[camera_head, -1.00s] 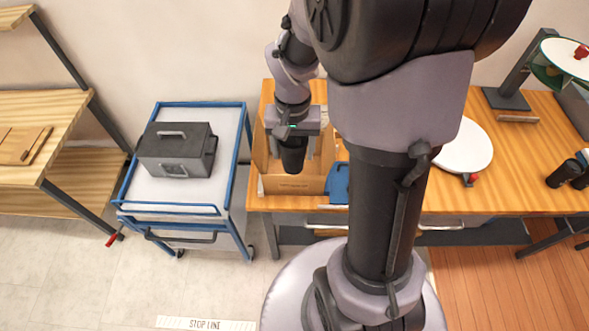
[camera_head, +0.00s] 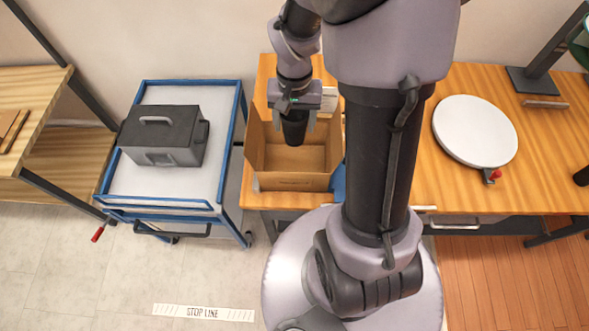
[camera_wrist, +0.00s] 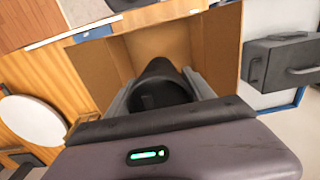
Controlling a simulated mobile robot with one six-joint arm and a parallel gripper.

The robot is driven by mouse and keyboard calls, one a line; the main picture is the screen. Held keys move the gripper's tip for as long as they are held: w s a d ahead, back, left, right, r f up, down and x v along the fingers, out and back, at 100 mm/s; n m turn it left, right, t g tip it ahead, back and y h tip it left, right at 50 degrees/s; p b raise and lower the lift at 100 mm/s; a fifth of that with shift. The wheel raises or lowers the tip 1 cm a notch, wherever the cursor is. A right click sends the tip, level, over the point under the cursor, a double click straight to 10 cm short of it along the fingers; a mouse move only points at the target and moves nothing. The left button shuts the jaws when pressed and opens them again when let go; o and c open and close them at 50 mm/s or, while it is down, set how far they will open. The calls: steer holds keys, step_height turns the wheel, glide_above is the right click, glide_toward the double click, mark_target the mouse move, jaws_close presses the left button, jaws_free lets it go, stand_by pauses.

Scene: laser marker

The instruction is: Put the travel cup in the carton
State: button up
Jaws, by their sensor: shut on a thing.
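The travel cup (camera_head: 294,130) is dark, nearly black, and roughly upright. My gripper (camera_head: 295,120) is shut on it, with one finger on each side. The cup hangs over the open carton (camera_head: 293,182), a brown cardboard box on the wooden table. In the head view the cup's lower end shows against the carton's inside; I cannot tell whether it touches the bottom. In the wrist view the cup (camera_wrist: 160,88) sits between the fingers, with the carton's walls (camera_wrist: 218,45) around and beyond it. My arm hides part of the table to the carton's right.
A blue item (camera_head: 338,182) stands close by the carton's right side. A white round plate (camera_head: 475,130) with a red knob lies on the table (camera_head: 440,190). To the left, a blue-framed cart (camera_head: 235,130) carries a dark grey case (camera_head: 163,137).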

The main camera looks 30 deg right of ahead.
steer(key=b, duration=0.6)
glide_above(294, 167)
step_height(294, 167, down, 16)
steer(key=shift+d+r, duration=0.1)
steer(key=shift+f, duration=0.2)
steer(key=o, duration=0.8)
steer(key=shift+r, duration=0.1)
